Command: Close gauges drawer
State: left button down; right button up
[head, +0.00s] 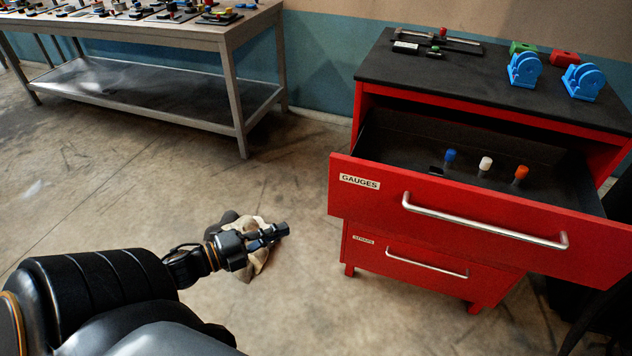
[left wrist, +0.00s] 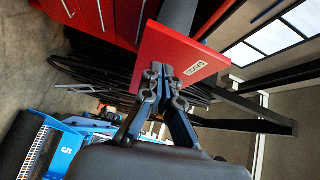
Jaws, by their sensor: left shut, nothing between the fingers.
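The red gauges drawer (head: 375,203) is pulled well out of the red cabinet (head: 362,108). Its front has a GAUGES label and a long metal handle (head: 484,224). Inside stand small items with blue (head: 450,155), white (head: 485,162) and orange (head: 521,172) tops. My left gripper (head: 284,230) is shut and empty, left of the drawer front and apart from it in the head view. In the left wrist view, its closed fingertips (left wrist: 163,70) overlap a labelled red front (left wrist: 158,52); contact cannot be told. My right gripper is not visible.
A lower drawer (head: 400,262) is shut. Blue stands (head: 524,70), red and green pieces and a metal tool lie on the cabinet top. A crumpled cloth (head: 262,262) lies on the floor beyond my left gripper. A metal workbench (head: 228,75) stands back left.

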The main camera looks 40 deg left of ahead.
pick_arm(q)
notch_tip(320, 180, up, 4)
jog(key=s+d+m+h, duration=0.1)
jog(key=d+m+h, duration=0.1)
jog(key=d, duration=0.1)
jog(key=p, duration=0.1)
send_near(344, 195)
jog(key=s+d, duration=0.2)
jog(key=s, duration=0.1)
jog(key=shift+w+d+r+p, duration=0.1)
jog(key=shift+w+p, duration=0.15)
jog(key=shift+w, duration=1.1)
jog(key=shift+w+d+f+p, duration=0.15)
jog(key=shift+w+p, duration=0.15)
jog(key=shift+w, duration=1.1)
jog(key=shift+w+d+r+p, duration=0.15)
jog(key=shift+w+p, duration=0.1)
jog(key=shift+w, duration=1.1)
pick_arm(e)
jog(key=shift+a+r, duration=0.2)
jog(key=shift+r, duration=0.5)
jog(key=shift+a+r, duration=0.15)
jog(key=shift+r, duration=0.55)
pick_arm(q)
jog(key=shift+a, duration=0.1)
